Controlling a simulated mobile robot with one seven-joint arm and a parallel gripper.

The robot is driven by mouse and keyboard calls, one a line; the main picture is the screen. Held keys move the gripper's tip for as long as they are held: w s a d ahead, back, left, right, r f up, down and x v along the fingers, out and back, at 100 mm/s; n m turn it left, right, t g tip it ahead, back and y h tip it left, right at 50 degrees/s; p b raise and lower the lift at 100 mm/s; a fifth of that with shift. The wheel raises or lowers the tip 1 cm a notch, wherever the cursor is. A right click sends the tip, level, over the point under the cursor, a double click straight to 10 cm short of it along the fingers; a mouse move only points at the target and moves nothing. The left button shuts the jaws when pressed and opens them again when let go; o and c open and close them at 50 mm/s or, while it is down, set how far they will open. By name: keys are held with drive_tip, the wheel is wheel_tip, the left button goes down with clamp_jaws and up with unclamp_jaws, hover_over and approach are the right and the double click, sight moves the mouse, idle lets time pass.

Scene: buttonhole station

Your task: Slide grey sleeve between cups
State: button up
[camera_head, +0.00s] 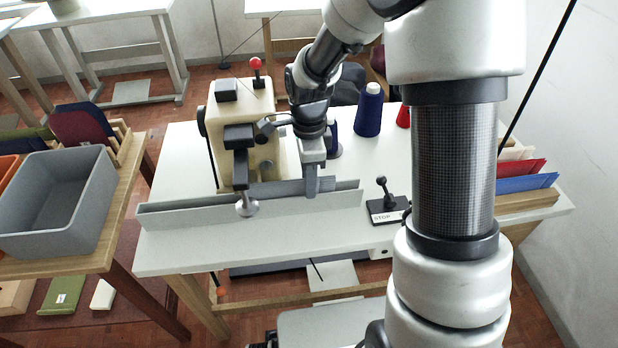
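The grey sleeve (280,189) is a darker grey flat strip at the back of a long pale grey trough on the white table. Its left end reaches the cream buttonhole machine's black arm. A round silver disc (247,208), apparently one of the cups, hangs under that arm just left of the sleeve's left end. A second cup cannot be made out. My gripper (312,186) comes down from above on the right part of the sleeve, with one finger in front of it. The other finger is hidden, but the gripper appears closed on the sleeve.
The trough (170,215) runs along the table (190,256). The machine (262,125) has a red-knobbed lever (256,65). A black stop lever (383,195) stands right of the trough. Blue thread cones (368,112) stand behind. A grey bin (60,205) is at left; coloured folders (525,183) at right.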

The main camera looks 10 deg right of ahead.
drive_tip(key=shift+r, duration=0.1)
wheel_tip(320, 180, up, 17)
drive_tip(key=p, duration=0.3)
drive_tip(key=shift+r, duration=0.2)
idle(0.3)
drive_tip(key=s+d+r+n+t, duration=0.3)
drive_tip(key=s+r+n, duration=0.1)
drive_tip(key=s+n, duration=0.5)
drive_tip(key=s+d+r+n+t, duration=0.3)
drive_tip(key=s+r+n, duration=0.1)
drive_tip(key=s+n, duration=0.55)
wheel_tip(320, 180, up, 15)
drive_tip(key=p, duration=1.5)
drive_tip(key=shift+a+m, duration=0.1)
drive_tip(key=shift+m, duration=0.15)
drive_tip(key=shift+c, duration=0.3)
